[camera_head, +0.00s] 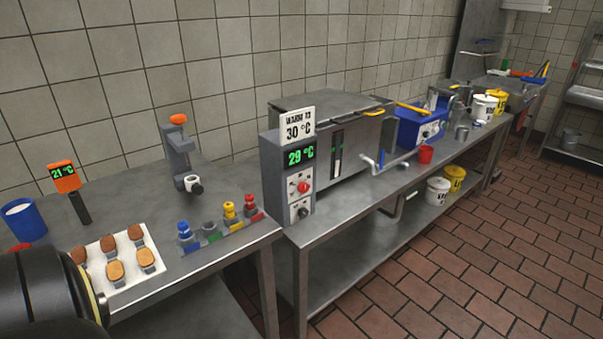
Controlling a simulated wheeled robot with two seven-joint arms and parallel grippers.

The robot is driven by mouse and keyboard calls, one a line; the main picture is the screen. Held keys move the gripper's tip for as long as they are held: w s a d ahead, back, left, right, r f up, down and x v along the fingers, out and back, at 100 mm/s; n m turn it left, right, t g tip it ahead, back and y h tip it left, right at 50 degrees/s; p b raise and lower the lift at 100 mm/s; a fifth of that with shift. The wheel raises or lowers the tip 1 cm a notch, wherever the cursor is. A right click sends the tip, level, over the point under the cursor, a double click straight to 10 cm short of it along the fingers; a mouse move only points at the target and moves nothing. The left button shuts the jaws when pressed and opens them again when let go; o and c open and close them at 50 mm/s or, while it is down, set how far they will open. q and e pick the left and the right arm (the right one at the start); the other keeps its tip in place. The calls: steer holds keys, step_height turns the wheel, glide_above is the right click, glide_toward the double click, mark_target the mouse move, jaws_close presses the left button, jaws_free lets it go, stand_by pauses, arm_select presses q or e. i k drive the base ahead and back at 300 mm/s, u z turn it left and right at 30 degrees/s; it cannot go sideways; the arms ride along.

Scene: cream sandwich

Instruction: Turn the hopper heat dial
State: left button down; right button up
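The hopper (345,125) is a large steel box with a lid on the middle bench. A grey control box (273,170) stands at its front left corner. Its green display (301,156) reads 29 °C, and a white sign (297,126) above reads "WARM TO 30 °C". A red knob (304,187) sits below the display, and a dark knob (303,212) sits under that. The labels are too small to tell which is the heat dial. Neither gripper is in view. A dark rounded part of my arm fills the lower left corner, well apart from the box.
The left bench holds a white tray (147,281) of biscuits, a blue cup (24,222), an orange thermometer (66,178), a grey stand (178,152) and colored nozzles (230,210). A blue unit (421,130) and red cup (426,154) stand right. The tiled floor is clear.

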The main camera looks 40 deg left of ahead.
mark_target(303, 187)
steer(key=u, duration=0.95)
steer(key=i, duration=0.9)
steer(key=u, duration=1.1)
